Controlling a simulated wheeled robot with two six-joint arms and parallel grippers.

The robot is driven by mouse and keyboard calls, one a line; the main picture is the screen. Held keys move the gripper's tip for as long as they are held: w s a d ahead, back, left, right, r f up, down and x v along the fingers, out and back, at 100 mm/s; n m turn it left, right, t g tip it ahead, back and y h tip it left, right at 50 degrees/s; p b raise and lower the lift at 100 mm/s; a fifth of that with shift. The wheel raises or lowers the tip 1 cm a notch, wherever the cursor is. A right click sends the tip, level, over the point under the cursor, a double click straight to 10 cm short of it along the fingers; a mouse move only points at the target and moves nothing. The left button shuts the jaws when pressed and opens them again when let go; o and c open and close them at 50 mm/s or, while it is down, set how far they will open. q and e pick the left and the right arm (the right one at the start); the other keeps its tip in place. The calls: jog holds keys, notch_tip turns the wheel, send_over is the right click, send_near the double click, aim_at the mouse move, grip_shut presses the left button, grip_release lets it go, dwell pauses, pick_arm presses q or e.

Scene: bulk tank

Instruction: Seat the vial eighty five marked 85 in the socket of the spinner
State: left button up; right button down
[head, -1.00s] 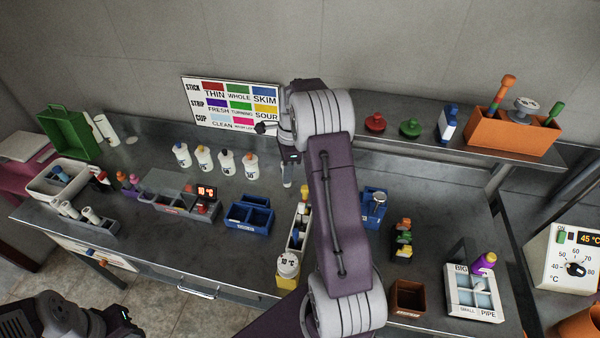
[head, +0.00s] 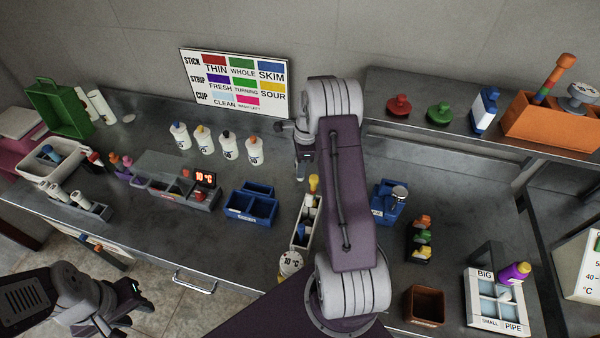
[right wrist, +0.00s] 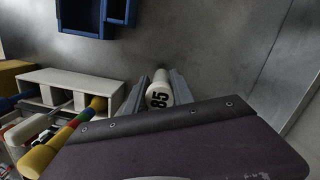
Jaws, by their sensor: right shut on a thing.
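The vial marked 85 (right wrist: 159,94) is white with black digits and sits between the two fingers of my right gripper (right wrist: 156,92) in the right wrist view. In the head view my right gripper (head: 302,168) hangs over the bench behind the white rack, partly hidden by its own arm. A blue device with a round silver top (head: 386,205) stands right of that arm; it may be the spinner, but I cannot tell and no socket shows clearly. My left gripper (head: 132,298) is low at the left, in front of the bench, its fingers unclear.
A white rack (head: 305,222) with a yellow-topped item stands left of my right arm. A blue divided box (head: 250,204), several white bottles (head: 228,145) and a grey unit reading 10 °C (head: 198,190) lie further left. Bare bench lies behind the blue box.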

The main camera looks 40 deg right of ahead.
aim_at(300, 180)
jog(key=f, duration=0.3)
jog(key=shift+s+a+f, duration=0.15)
jog(key=shift+s, duration=0.1)
jog(key=shift+w+f, duration=0.2)
jog(key=c, duration=1.1)
grip_release()
jog(key=shift+s+r, duration=0.1)
